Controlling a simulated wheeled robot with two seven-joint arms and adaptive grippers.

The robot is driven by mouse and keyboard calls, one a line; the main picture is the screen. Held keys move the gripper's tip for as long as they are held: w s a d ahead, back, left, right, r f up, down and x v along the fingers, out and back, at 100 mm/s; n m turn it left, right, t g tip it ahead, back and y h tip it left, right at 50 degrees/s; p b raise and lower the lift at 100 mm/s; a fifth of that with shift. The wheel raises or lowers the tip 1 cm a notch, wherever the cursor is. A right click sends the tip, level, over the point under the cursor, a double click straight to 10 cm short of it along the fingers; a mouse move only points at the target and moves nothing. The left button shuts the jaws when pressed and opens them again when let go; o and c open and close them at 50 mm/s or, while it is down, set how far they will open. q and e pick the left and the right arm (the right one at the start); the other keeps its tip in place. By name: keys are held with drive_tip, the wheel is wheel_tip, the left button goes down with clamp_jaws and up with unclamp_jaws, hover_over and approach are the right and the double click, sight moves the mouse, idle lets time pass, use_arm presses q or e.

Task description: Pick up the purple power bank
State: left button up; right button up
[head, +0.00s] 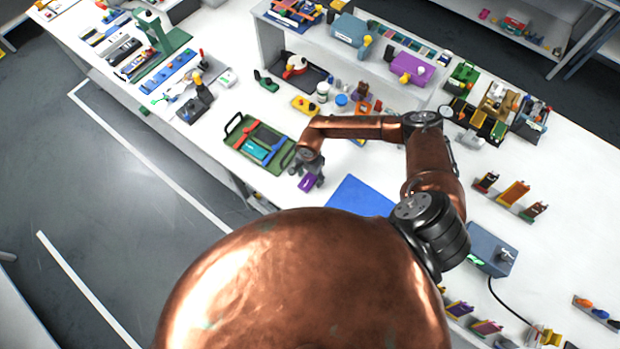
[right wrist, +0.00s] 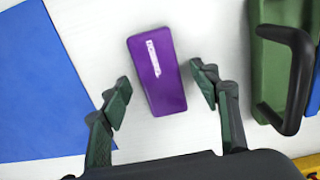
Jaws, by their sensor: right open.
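The purple power bank (right wrist: 158,80) lies flat on the white table, with a pale label strip on its upper face. It also shows in the head view (head: 308,183), just beneath my right gripper (head: 306,170). In the right wrist view my right gripper (right wrist: 160,92) is open, with one finger on each side of the power bank's near half. Gaps of white table show between the fingers and the power bank. My left gripper is not in view.
A green tray (head: 236,127) with a black handle (right wrist: 296,80) stands close beside the power bank. A blue mat (head: 358,196) lies on its other side. Bottles, a yellow block (head: 305,105) and other small items stand behind. The table's front edge is near.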

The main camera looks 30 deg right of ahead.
drive_tip(key=c, duration=1.4)
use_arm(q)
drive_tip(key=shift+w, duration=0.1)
